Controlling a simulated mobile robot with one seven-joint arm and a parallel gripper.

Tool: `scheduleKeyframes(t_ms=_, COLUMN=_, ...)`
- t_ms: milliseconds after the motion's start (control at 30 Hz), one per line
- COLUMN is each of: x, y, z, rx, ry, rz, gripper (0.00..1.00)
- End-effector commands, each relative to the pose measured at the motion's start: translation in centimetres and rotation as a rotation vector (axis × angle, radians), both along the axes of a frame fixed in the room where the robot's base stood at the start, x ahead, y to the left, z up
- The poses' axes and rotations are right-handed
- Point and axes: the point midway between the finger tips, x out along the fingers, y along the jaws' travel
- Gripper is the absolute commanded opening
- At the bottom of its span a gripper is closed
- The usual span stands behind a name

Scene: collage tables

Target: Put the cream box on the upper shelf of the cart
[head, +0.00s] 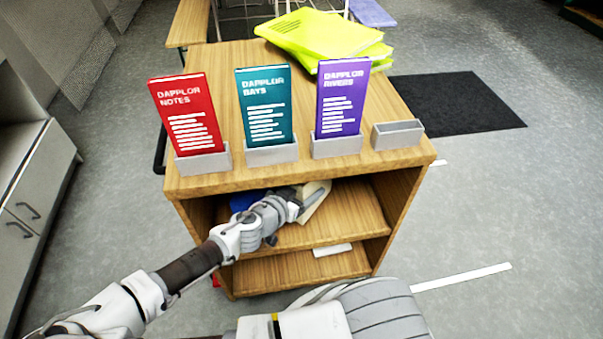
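The wooden cart (184,188) stands in front of me, with an open upper shelf (359,212) under its top. My arm reaches from the lower left into this upper shelf. My gripper (312,198) is inside the opening, at the cream box (317,211). The cream box looks tilted and is partly covered by the gripper. I cannot tell whether the fingers are closed on it or whether it rests on the shelf board.
A blue thing (240,201) lies behind my wrist on the upper shelf. A white item (332,249) is on the lower shelf. Red, teal and purple leaflets (340,100) stand in holders on top, beside an empty holder (397,134) and yellow-green folders (320,33). The upper shelf's right side is clear.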

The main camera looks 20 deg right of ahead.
Motion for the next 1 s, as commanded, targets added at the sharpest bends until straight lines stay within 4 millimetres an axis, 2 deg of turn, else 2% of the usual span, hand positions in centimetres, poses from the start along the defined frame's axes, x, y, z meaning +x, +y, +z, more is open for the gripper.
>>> scheduleKeyframes(t_ms=400, x=1.9, y=-8.3, z=-5.3, rx=-0.004, ry=0.002, rz=-0.006, gripper=0.05)
scheduleKeyframes(t_ms=500, x=2.4, y=-9.8, z=-6.1, rx=-0.004, ry=0.001, rz=-0.004, gripper=0.05)
scheduleKeyframes(t_ms=667, x=2.7, y=-10.8, z=-6.8, rx=-0.002, ry=0.001, rz=-0.001, gripper=0.05)
scheduleKeyframes(t_ms=900, x=2.8, y=-10.8, z=-10.2, rx=-0.003, ry=0.003, rz=0.003, gripper=0.05)
scheduleKeyframes(t_ms=1000, x=2.7, y=-10.9, z=-10.8, rx=-0.002, ry=0.001, rz=0.000, gripper=0.05)
